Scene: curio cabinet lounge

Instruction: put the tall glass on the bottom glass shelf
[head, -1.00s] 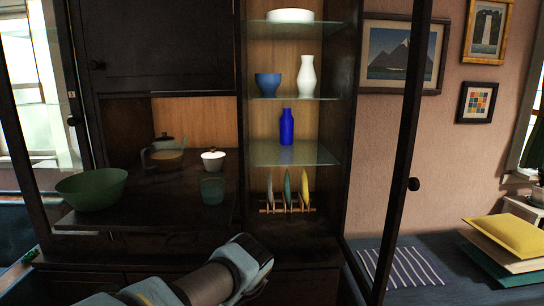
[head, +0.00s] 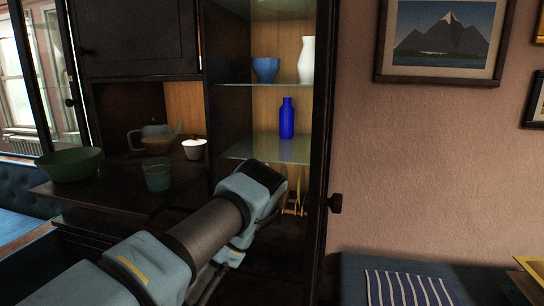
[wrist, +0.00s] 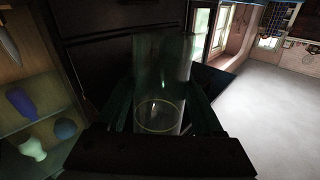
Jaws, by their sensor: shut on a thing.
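The tall glass (wrist: 160,75) is clear and shows in the wrist view between the two fingers of my gripper (wrist: 160,112), which is shut on it. In the head view my own arm covers the glass and the fingers. The bottom glass shelf (head: 250,148) is in the open cabinet column, just above and behind my wrist in the picture. A blue bottle (head: 287,118) stands on its right part. The shelf's left part looks bare. My wrist hides part of the space below it.
A blue bowl (head: 266,69) and white vase (head: 306,60) stand one shelf higher. A plate rack (head: 296,198) below is partly hidden. The open door's edge with its knob (head: 335,203) is close on the right. A green bowl (head: 70,164), teapot (head: 152,137), white pot (head: 194,148) and green tumbler (head: 157,177) stand left.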

